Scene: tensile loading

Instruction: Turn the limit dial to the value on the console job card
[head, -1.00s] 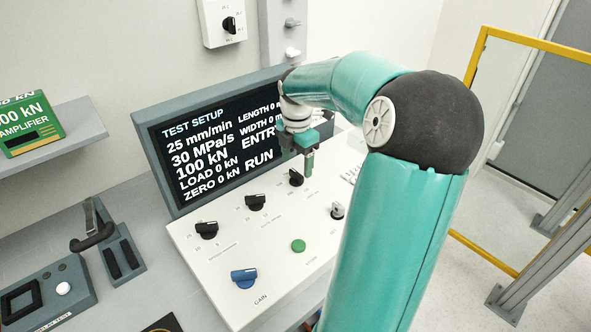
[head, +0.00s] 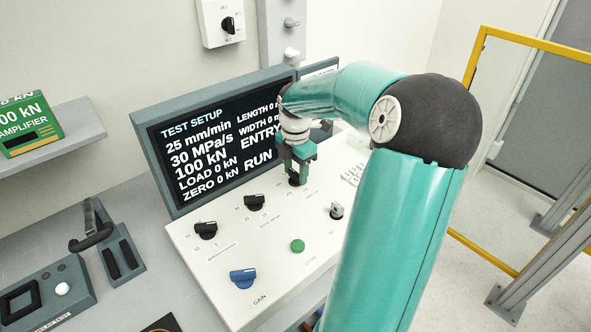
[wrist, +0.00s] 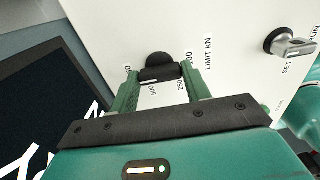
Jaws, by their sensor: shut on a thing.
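The black limit dial (wrist: 160,69) sits on the white console panel, with "LIMIT kN" printed beside it in the wrist view. Numbers ring the dial, with 500 and 250 partly readable and others cut off by the fingers. My gripper (head: 298,172) points down at the panel, its two green fingers (wrist: 157,86) closed on either side of the dial's grip bar. The dial also shows under the fingers in the head view (head: 295,181). The console screen (head: 215,145) reads TEST SETUP, 25 mm/min, 30 MPa/s, 100 kN. Its right side is partly hidden by my arm.
On the panel are two other black dials (head: 205,230) (head: 254,203), a blue gain knob (head: 243,278), a green button (head: 297,246) and a key-like set switch (head: 336,211). A yellow-framed barrier (head: 530,52) stands at right.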

